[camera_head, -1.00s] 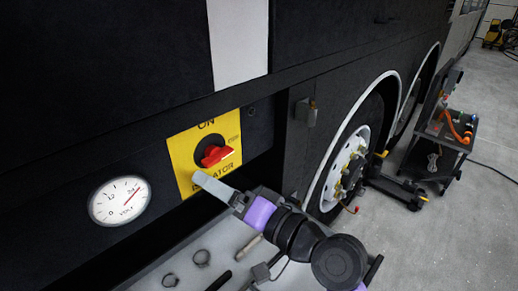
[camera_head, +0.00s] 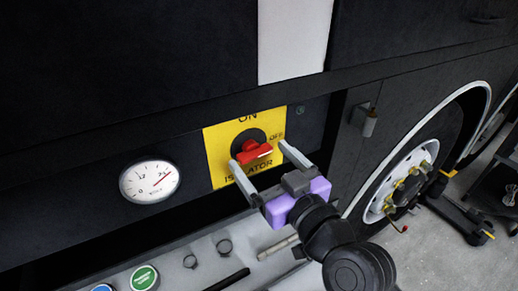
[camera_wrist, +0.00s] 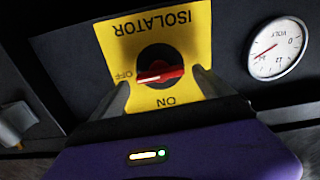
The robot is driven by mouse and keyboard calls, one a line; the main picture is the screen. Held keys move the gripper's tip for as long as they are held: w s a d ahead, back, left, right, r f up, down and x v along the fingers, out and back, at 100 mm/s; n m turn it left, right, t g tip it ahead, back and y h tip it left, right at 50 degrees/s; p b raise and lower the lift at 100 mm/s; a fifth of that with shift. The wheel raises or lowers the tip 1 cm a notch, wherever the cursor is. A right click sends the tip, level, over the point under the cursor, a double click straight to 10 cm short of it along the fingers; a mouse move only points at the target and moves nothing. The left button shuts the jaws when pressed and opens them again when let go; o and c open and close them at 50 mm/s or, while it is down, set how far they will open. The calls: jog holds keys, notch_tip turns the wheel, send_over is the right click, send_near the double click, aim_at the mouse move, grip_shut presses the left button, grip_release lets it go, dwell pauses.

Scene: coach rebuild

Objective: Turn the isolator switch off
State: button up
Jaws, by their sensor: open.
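The isolator switch is a red handle (camera_head: 254,152) on a round black base, set on a yellow plate (camera_head: 216,150) marked ON at the top and OFF at the right. The handle lies nearly level, its white stripe towards the OFF side. In the wrist view the plate (camera_wrist: 188,35) is upside down, and the handle (camera_wrist: 160,75) lies across the base. My gripper (camera_head: 259,155) is open, one finger at either side of the handle. In the wrist view its fingers (camera_wrist: 160,79) flank the handle's ends; I cannot tell whether they touch it.
A round volt gauge (camera_head: 150,182) is on the black panel left of the plate. Below is a grey tray (camera_head: 205,265) with clamps and tools. A small latch (camera_head: 364,118) and a wheel (camera_head: 410,175) are at the right.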

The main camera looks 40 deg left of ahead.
aim_at(253, 151)
jog(key=shift+x, duration=1.2)
jog(key=c, duration=1.3)
jog(key=shift+c, duration=0.3)
jog(key=shift+m, duration=0.3)
jog(key=o, duration=1.4)
jog(key=shift+c, duration=0.2)
jog(key=shift+d, duration=0.1)
